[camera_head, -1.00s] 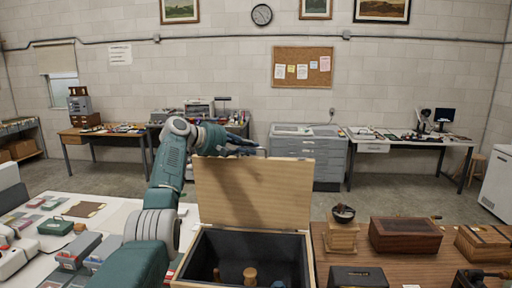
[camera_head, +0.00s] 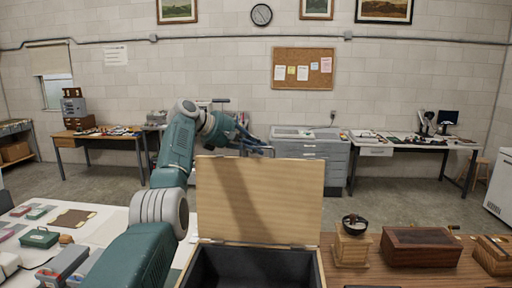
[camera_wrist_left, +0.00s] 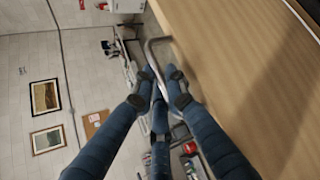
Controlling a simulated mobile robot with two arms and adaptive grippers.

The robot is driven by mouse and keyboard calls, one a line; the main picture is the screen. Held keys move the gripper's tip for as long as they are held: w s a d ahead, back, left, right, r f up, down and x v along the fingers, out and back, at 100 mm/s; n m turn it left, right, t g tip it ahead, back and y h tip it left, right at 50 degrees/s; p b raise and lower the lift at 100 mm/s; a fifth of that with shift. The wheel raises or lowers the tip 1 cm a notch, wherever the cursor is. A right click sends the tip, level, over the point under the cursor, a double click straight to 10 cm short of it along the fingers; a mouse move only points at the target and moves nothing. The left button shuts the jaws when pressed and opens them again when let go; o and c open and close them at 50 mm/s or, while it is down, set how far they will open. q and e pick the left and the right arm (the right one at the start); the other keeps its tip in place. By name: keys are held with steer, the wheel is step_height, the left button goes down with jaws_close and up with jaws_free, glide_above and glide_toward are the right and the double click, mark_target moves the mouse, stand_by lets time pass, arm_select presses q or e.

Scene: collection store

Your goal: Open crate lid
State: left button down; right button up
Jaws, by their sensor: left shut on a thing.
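The crate (camera_head: 250,268) is light wood with a dark lining and stands open at the front of the table. Its lid (camera_head: 258,200) stands up roughly vertical from the back edge, its plain inner face toward me. My left gripper (camera_head: 262,150) is at the lid's top edge, partly behind it. In the left wrist view, its blue fingers (camera_wrist_left: 160,90) close around a bent metal handle (camera_wrist_left: 155,48) beside the lid's wooden face (camera_wrist_left: 245,70). The crate's floor is cut off by the frame. My right gripper is not in view.
To the right stand a small wooden stand with a dark bowl (camera_head: 354,224) and a dark wooden box (camera_head: 420,248). On the left white table lie a green case (camera_head: 40,238) and grey bins (camera_head: 64,268). Open floor lies behind the lid.

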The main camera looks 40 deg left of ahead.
arm_select(q)
steer(key=c, duration=1.7)
jaws_free()
steer(key=shift+f, duration=0.45)
steer(key=shift+w+a, duration=0.1)
steer(key=shift+w, duration=0.05)
steer(key=shift+s+a+r, duration=0.1)
steer(key=shift+s+r, duration=0.1)
steer(key=shift+r, duration=0.1)
steer(key=v, duration=1.1)
steer(key=shift+s, duration=0.2)
